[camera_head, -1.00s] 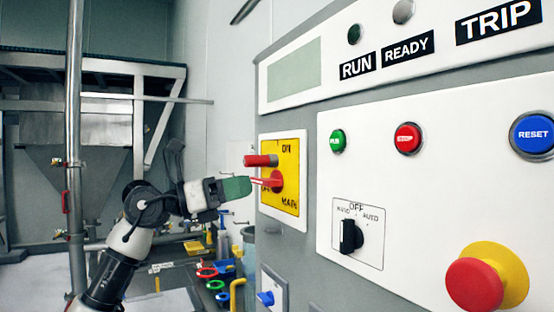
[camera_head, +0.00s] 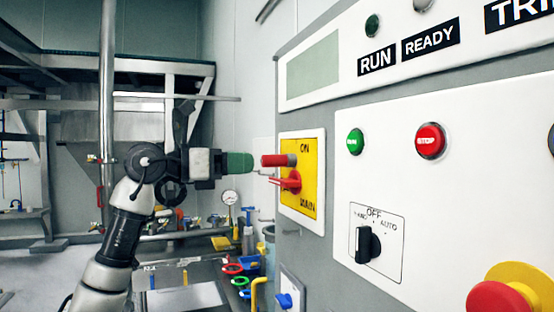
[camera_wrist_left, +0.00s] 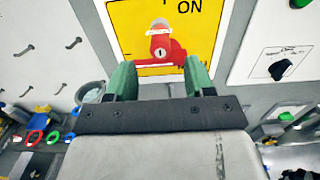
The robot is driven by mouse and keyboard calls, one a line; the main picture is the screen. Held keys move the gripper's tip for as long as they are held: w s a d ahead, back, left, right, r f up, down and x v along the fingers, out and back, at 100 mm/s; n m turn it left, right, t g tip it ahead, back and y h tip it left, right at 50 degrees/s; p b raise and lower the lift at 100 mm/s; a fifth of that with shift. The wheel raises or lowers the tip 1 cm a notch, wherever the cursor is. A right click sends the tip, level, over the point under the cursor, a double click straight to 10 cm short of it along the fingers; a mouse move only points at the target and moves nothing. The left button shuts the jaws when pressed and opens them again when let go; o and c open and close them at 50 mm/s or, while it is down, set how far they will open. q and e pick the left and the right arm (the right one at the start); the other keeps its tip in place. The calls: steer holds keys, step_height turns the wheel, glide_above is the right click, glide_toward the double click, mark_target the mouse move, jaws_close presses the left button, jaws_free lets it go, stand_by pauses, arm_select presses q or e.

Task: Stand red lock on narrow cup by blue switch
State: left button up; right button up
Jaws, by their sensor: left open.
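A red lock (camera_head: 272,160) hangs at the yellow ON panel (camera_head: 308,185), just above the red switch handle (camera_head: 288,181). In the left wrist view, the lock (camera_wrist_left: 160,47) shows a keyhole and a pale top. My left gripper (camera_head: 252,163), with green fingers, is level with the lock and close in front of it. In the wrist view, its fingers (camera_wrist_left: 160,70) are apart on either side below the lock, with nothing held. The blue switch (camera_head: 284,301) is low on the cabinet. A grey-blue cup (camera_head: 268,245) stands beside it, partly hidden by the cabinet edge.
Red, green and blue rings (camera_head: 232,268) and a yellow hooked pipe (camera_head: 259,290) are below the gripper. A black selector (camera_head: 367,243) and a red emergency button (camera_head: 498,298) stick out at the right. A vertical steel pipe (camera_head: 107,120) rises at the left.

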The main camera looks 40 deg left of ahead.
mark_target(261, 162)
arm_select(q)
steer(key=p+x, duration=0.1)
steer(key=x, duration=0.2)
steer(key=p+x, duration=0.1)
steer(key=x, duration=0.2)
steer(key=shift+r+p, duration=0.2)
steer(key=shift+p, duration=0.15)
steer(key=shift+w+d+f+p, duration=0.15)
steer(key=shift+w+d+p, duration=0.2)
steer(key=shift+w, duration=0.25)
stand_by(0.4)
jaws_close()
steer(key=shift+s, duration=0.1)
steer(key=shift+f, duration=0.1)
